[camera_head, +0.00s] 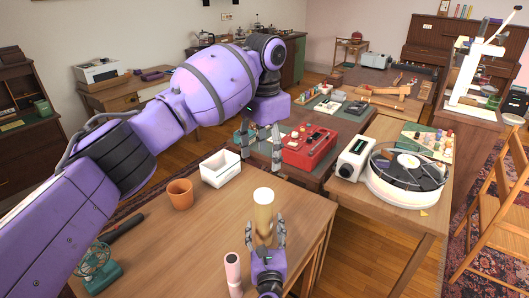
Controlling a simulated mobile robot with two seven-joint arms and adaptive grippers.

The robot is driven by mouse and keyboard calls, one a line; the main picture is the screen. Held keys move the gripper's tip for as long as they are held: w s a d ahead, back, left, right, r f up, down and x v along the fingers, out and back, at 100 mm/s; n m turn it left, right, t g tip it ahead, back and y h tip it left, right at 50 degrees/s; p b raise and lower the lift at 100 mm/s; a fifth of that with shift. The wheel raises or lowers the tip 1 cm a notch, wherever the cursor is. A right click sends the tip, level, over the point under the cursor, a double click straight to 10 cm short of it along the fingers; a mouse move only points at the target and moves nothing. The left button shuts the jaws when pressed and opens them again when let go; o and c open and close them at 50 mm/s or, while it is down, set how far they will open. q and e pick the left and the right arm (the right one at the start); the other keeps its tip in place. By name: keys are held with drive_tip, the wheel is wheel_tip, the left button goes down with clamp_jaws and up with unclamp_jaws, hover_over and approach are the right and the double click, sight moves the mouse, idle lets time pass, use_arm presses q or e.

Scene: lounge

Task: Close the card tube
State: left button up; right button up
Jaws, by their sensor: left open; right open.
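The card tube (264,215) stands upright near the right part of the wooden table, tan with a white top end. I cannot tell whether the white top is a separate cap. My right gripper (265,235) comes from the bottom edge, open, with its fingers on either side of the tube's lower part. Contact cannot be made out, and the tube's base is hidden. My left gripper (260,150) is open and empty, fingers pointing down, above and behind the tube and apart from it.
A pink cylinder (233,272) stands left of my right gripper. A terracotta pot (180,194) and a white box (220,168) stand further back on the table (170,240). A teal fan (97,266) is at the left. A record player (405,172) and red device (307,146) stand on other tables.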

drive_tip(key=s, duration=0.9)
drive_tip(key=shift+s+d, duration=0.3)
drive_tip(key=shift+d, duration=0.05)
